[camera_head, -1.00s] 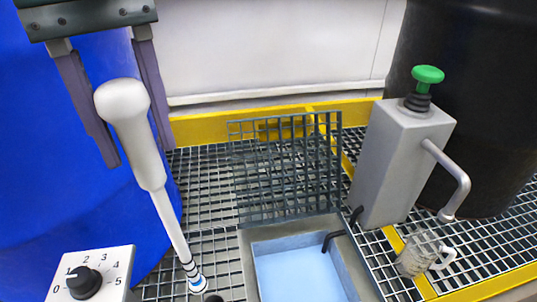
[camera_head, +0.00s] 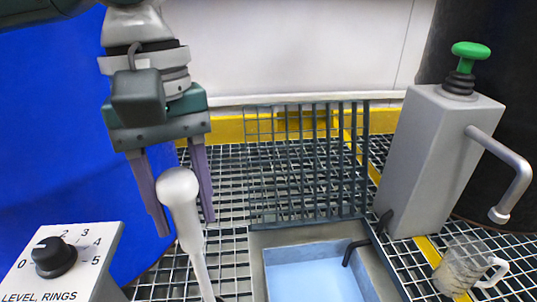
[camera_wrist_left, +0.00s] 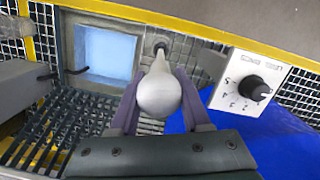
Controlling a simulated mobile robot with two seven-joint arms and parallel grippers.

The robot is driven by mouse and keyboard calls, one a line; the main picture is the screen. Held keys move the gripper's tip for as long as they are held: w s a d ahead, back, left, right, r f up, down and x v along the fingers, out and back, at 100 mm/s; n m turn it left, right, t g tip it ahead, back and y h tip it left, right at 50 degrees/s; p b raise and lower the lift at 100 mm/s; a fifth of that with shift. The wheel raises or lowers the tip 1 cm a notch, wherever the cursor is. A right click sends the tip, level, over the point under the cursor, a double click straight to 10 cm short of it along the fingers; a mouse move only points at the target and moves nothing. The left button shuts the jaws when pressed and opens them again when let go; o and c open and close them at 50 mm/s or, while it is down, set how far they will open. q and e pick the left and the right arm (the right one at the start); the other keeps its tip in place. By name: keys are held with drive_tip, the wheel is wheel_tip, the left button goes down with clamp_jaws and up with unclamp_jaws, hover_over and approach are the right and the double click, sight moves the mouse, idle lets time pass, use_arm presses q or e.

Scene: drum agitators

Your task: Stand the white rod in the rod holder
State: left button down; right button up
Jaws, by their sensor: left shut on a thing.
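The white rod (camera_head: 190,232) with its round knob hangs almost upright between the fingers of my left gripper (camera_head: 187,222), which is shut on it. Its lower end runs out of the bottom of the head view. In the left wrist view the knob (camera_wrist_left: 160,94) sits between the fingers of my left gripper (camera_wrist_left: 157,105). Beyond the knob, a dark round opening (camera_wrist_left: 161,47) shows in a grey strip beside the basin; it may be the rod holder. I cannot tell whether the rod's tip is in it. My right gripper is not in view.
A basin with blue bottom (camera_head: 315,272) lies right of the rod, with a raised grid (camera_head: 300,165) behind. A grey pump (camera_head: 440,160) and clear mug (camera_head: 465,268) stand right. A dial box (camera_head: 75,262) stands left, before a blue drum (camera_head: 50,130).

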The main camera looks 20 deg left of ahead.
sight(190, 231)
use_arm(q)
wheel_tip(190, 231, down, 4)
drive_tip(key=shift+f+b, duration=0.1)
drive_tip(key=shift+b, duration=1.15)
drive_tip(key=shift+p, duration=0.3)
drive_tip(key=shift+c, duration=1.8)
unclamp_jaws()
drive_tip(key=r+p, duration=0.2)
drive_tip(key=r, duration=0.2)
drive_tip(key=r+p, duration=0.3)
drive_tip(key=r, duration=0.1)
drive_tip(key=w+a+r+p, duration=0.1)
drive_tip(key=r+p, duration=0.2)
drive_tip(key=r, duration=0.1)
drive_tip(key=shift+r, duration=0.15)
